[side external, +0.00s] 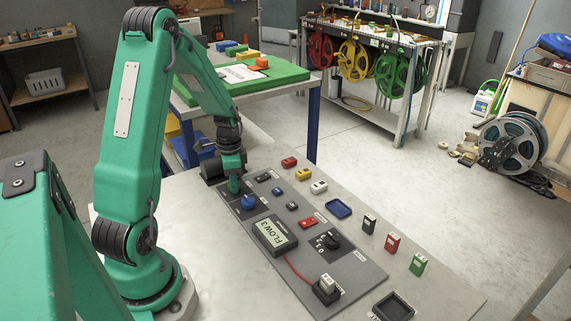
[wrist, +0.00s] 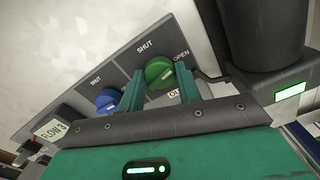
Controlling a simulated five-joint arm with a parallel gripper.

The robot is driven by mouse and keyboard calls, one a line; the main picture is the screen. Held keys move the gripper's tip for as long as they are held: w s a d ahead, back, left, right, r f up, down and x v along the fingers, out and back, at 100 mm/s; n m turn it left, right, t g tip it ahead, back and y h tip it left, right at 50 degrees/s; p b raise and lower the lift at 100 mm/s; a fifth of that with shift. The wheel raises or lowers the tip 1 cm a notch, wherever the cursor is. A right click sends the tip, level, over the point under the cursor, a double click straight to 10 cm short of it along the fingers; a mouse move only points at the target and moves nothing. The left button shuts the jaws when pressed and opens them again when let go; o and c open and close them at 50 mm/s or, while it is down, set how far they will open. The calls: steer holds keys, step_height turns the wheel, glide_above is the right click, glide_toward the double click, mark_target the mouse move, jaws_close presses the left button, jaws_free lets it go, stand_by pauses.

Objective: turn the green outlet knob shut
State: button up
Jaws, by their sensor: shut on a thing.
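The green outlet knob (wrist: 159,71) is on the grey panel (wrist: 122,70) in the wrist view. The label SHUT is at its upper left and OPEN at its right. A pale mark shows on its face, but I cannot tell its exact pointing. My gripper (wrist: 160,88) has one finger on either side of the knob and is shut on it. In the side external view my gripper (side external: 234,184) reaches down to the panel's far left corner (side external: 262,205) and hides most of the knob.
A blue knob (side external: 248,201) stands close beside my gripper, also marked SHUT (wrist: 108,98). A display (side external: 275,235) reads FLOW 3. A black dial (side external: 329,240), a red switch (side external: 308,222) and a cabled block (side external: 326,287) are nearer. Small coloured blocks line the right.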

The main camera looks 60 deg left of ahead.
steer(key=n, duration=0.4)
steer(key=shift+n, duration=0.3)
steer(key=n, duration=0.3)
steer(key=shift+n, duration=0.4)
steer(key=n, duration=0.7)
steer(key=o, duration=1)
steer(key=shift+r, duration=0.1)
steer(key=shift+r, duration=3.85)
